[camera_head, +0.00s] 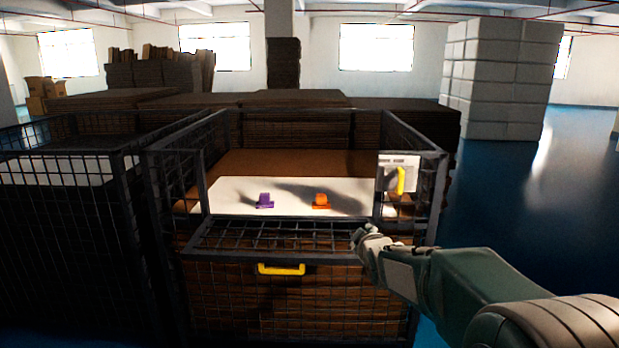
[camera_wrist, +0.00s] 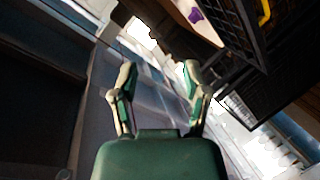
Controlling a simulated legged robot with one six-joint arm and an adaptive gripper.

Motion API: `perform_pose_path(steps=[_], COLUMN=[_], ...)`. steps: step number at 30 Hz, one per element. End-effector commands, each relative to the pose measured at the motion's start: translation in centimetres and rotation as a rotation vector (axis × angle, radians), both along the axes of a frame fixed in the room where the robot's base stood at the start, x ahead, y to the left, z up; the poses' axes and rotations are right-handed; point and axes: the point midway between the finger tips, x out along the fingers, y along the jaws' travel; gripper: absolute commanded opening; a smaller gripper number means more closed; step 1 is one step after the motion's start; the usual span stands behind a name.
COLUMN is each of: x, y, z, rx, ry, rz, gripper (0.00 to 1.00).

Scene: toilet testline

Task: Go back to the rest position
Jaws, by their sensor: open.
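My gripper (camera_head: 362,238) is at the front right of a dark wire cage, at the end of my arm, which reaches in from the lower right. In the wrist view my gripper (camera_wrist: 158,80) is open, with its two fingers apart and nothing between them. In the head view it overlaps the cage's front rim, and I cannot tell whether it touches. A purple object (camera_head: 265,201) and an orange object (camera_head: 321,201) sit on a white board (camera_head: 290,188) inside the cage, apart from my gripper. The purple object also shows in the wrist view (camera_wrist: 195,15).
The wire cage (camera_head: 300,256) has a yellow handle (camera_head: 281,269) on its front panel and a yellow latch (camera_head: 400,181) at its right. Another cage (camera_head: 70,220) stands at the left. A white block stack (camera_head: 500,80) is behind. Blue floor is clear at the right.

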Motion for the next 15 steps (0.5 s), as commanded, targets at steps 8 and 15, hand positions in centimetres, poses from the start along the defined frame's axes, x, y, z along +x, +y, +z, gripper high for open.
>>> perform_pose_path(steps=[8, 15], x=[-10.9, -21.3], y=[-1.9, -2.8], z=[1.9, 1.1], rx=[0.207, 0.381], ry=[0.233, 0.430], rz=[-0.153, -0.307], gripper=[0.59, 0.59])
